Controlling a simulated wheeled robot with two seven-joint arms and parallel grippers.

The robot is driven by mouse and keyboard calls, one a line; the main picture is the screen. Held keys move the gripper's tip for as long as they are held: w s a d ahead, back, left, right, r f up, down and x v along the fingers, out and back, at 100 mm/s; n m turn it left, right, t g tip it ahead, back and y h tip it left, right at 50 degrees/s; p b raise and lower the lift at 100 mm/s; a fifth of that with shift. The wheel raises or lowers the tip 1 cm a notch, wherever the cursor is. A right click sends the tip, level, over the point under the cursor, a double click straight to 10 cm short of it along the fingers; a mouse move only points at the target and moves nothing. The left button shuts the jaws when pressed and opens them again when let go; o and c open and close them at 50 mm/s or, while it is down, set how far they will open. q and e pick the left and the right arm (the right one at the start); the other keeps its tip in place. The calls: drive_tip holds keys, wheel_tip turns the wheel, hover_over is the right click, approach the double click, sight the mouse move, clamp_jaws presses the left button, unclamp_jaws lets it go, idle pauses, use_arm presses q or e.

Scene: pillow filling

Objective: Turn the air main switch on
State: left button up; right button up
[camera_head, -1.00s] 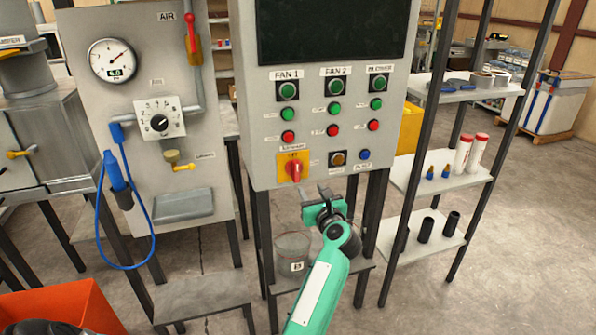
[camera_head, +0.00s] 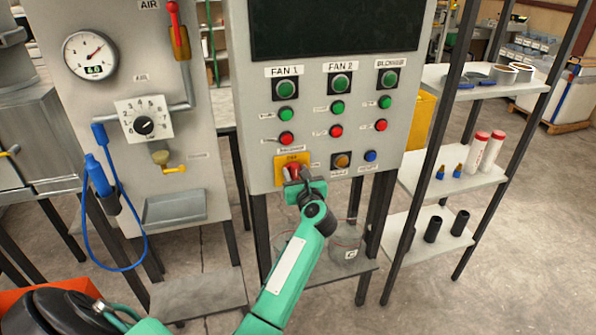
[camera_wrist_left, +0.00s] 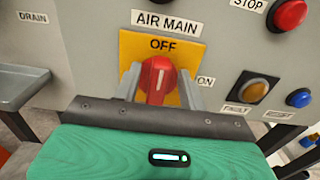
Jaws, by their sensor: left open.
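The air main switch is a red rotary knob (camera_wrist_left: 158,80) on a yellow plate (camera_wrist_left: 134,46) marked OFF at the top and ON at the right. Its white pointer line stands upright, towards OFF. In the head view the knob (camera_head: 293,170) sits low on the grey control panel, partly hidden by my gripper. My left gripper (camera_head: 297,180) is in front of it. In the wrist view its two fingers (camera_wrist_left: 160,88) stand apart, one on each side of the knob; whether they touch it I cannot tell. My right gripper is not in view.
The control panel (camera_head: 235,110) carries green and red buttons above the switch. An amber button (camera_head: 342,160) and a blue button (camera_head: 370,156) are just right of it. A drain tray (camera_head: 175,206) juts out at left. A shelf rack (camera_head: 440,205) stands at right.

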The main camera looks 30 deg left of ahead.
use_arm(q)
drive_tip(key=shift+s, duration=0.1)
drive_tip(key=shift+c, duration=0.6)
drive_tip(key=c, duration=0.7)
clamp_jaws()
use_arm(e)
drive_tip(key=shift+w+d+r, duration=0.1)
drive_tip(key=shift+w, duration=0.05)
